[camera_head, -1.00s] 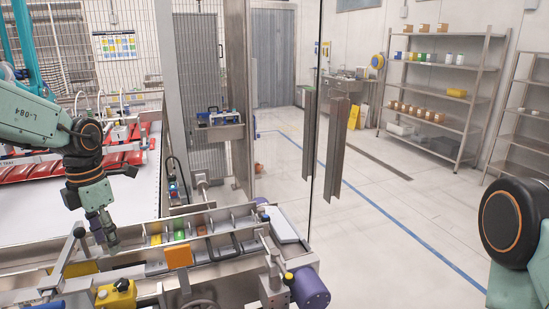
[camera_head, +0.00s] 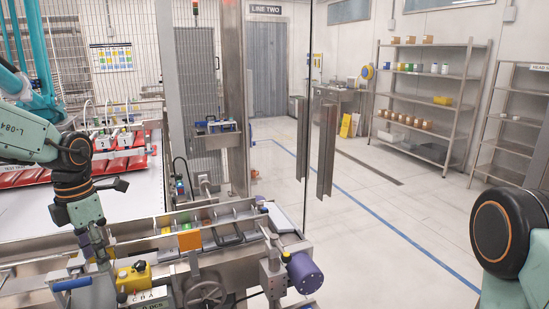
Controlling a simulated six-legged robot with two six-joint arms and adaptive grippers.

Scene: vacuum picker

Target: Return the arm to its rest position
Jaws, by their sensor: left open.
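My left arm comes in from the left, and its gripper (camera_head: 101,255) points down above the near side of the metal conveyor frame, close to the yellow box (camera_head: 134,277). The fingers are small here, and I see nothing held between them. I cannot tell whether the fingertips touch the frame behind them. A round dark joint of my right arm (camera_head: 505,232) shows at the right edge. The right gripper is out of view.
An orange plate (camera_head: 190,240), a handwheel (camera_head: 206,293) and a purple motor (camera_head: 304,273) sit along the conveyor. Red packs (camera_head: 120,162) lie on the white belt behind my left arm.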

